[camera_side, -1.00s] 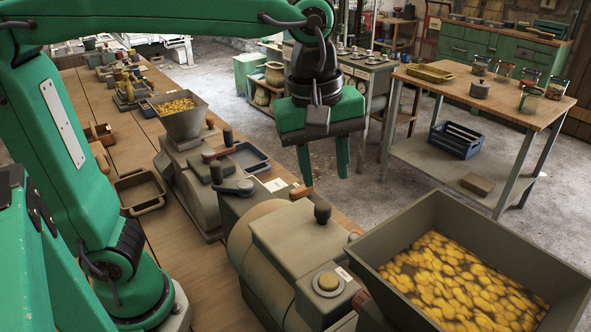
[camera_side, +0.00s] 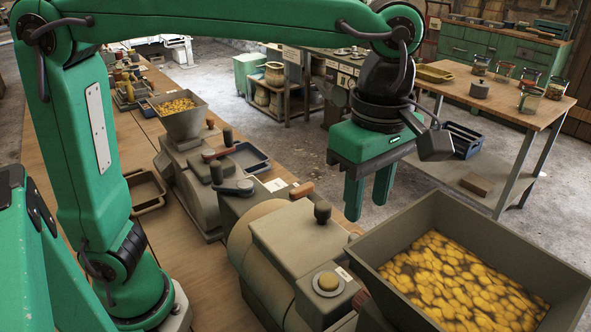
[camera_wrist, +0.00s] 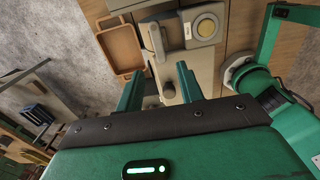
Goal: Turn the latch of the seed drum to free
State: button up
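The near machine has a rounded grey drum housing (camera_side: 250,235), a boxy cover with a dark knob (camera_side: 322,212), and a round yellowish button (camera_side: 328,282). A dark lever (camera_side: 235,187) and an orange-tipped lever (camera_side: 301,190) sit at its far end; I cannot tell which is the latch. A hopper (camera_side: 400,290) of yellow seeds is at its right. My gripper (camera_side: 367,208) hangs open and empty beyond the machine, behind the hopper in the picture. In the wrist view my gripper (camera_wrist: 160,72) shows two fingers apart, with part of a machine beyond them.
A second machine with a smaller seed hopper (camera_side: 183,125) stands farther along the bench (camera_side: 160,250). Trays lie near it, one brown (camera_side: 148,188). A wooden-topped table (camera_side: 500,95) with jars stands at the back right. Bare floor lies between bench and table.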

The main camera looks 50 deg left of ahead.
jog(key=shift+f, duration=3.6)
grip_shut()
